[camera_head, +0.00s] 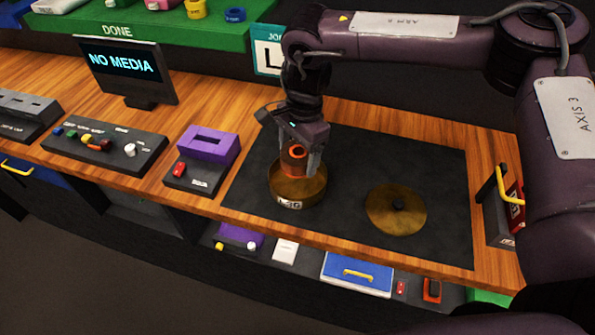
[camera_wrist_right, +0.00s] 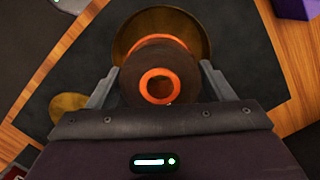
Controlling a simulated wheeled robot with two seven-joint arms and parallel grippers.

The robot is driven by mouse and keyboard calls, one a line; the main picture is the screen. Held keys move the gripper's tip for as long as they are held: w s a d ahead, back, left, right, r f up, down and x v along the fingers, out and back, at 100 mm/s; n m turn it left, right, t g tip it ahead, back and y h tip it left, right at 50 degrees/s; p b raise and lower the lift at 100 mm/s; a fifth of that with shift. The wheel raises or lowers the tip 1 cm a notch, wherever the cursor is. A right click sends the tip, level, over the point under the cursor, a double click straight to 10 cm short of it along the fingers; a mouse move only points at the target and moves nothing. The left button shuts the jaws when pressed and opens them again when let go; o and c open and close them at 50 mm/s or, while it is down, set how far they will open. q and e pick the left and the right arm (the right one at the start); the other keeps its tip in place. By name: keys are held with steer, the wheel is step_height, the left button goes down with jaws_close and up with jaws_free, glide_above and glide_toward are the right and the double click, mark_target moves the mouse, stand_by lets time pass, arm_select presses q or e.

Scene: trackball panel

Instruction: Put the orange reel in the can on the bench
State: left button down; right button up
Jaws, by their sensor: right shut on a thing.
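The orange reel (camera_head: 295,161) has orange flanges and a dark middle. My right gripper (camera_head: 301,163) is shut on it and holds it upright over the brass-coloured open can (camera_head: 298,189) on the bench's dark mat. In the wrist view the reel (camera_wrist_right: 160,86) sits between the two fingers, with the can (camera_wrist_right: 196,29) behind it. The reel's lower part seems within or just above the can's rim; I cannot tell if it touches the bottom. My left gripper is not in view.
A purple slotted box (camera_head: 208,145) on a dark base stands left of the mat. Further left are a control panel (camera_head: 103,147) and a NO MEDIA screen (camera_head: 122,68). A dark unit with a yellow handle (camera_head: 511,199) stands right. The mat (camera_head: 436,170) has free room around the lid.

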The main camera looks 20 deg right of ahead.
mark_target(296, 185)
step_height(296, 185, down, 4)
steer(key=shift+r+p, duration=0.1)
steer(key=shift+p, duration=0.25)
step_height(296, 185, down, 4)
steer(key=shift+r+p, duration=0.25)
steer(key=shift+p, duration=0.2)
steer(key=shift+w+f, duration=0.1)
steer(key=shift+f, duration=0.2)
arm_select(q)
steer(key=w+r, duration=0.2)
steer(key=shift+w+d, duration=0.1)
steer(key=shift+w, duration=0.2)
arm_select(e)
steer(key=o, duration=0.6)
steer(key=shift+f, duration=0.1)
steer(key=shift+o, duration=0.7)
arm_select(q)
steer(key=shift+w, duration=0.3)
